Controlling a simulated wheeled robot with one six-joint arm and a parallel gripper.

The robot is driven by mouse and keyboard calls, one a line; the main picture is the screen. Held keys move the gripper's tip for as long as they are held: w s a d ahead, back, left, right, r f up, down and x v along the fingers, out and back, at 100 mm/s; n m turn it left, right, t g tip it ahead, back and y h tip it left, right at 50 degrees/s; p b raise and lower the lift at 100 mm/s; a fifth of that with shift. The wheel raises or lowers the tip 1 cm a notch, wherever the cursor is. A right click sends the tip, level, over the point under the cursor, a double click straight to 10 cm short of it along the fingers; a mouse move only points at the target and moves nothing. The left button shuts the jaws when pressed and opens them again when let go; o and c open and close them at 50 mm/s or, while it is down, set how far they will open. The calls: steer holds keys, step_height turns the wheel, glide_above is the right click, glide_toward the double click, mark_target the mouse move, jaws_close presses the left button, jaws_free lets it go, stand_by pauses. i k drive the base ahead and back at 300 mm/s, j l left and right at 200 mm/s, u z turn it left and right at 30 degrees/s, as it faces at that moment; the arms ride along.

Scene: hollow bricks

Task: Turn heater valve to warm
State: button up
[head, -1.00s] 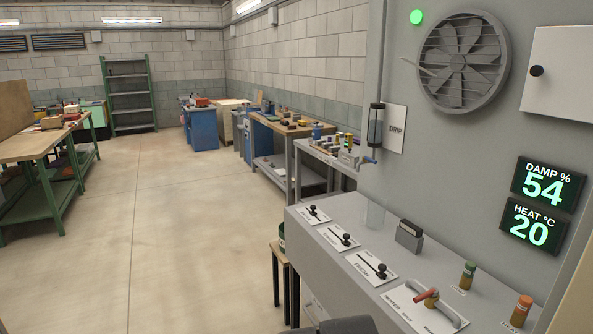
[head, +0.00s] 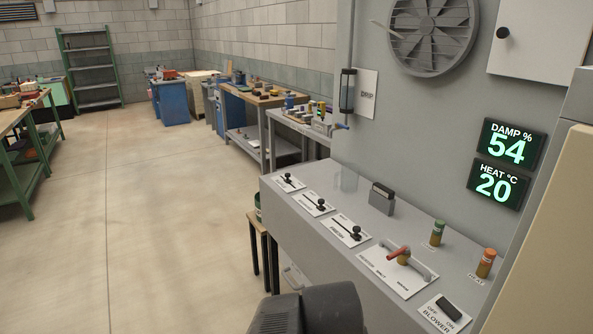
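The heater valve (head: 399,253) has a red lever on a brass-coloured body, with a grey curved pipe beside it. It sits on a white label plate (head: 385,275) on the sloping grey panel at lower right. The lever points to the left side of the plate; the small lettering is hard to read. The heat display (head: 498,186) reads 20 and the damp display (head: 508,144) reads 54. A dark part of my arm shows at the bottom middle, left of the panel and apart from the valve. My gripper is not in view.
Three sliders (head: 350,233) lie left of the valve. A green-topped knob (head: 437,232), an orange-topped knob (head: 485,263) and a black blower switch (head: 448,308) are close by. A small stool (head: 259,224) stands by the panel's left end. Floor (head: 140,230) at left is clear.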

mark_target(405, 248)
steer(key=z, duration=1.15)
steer(key=i+j+u, duration=0.1)
steer(key=i, duration=0.3)
steer(key=i+j+u, duration=0.1)
steer(key=i+j, duration=0.15)
steer(key=i, duration=0.2)
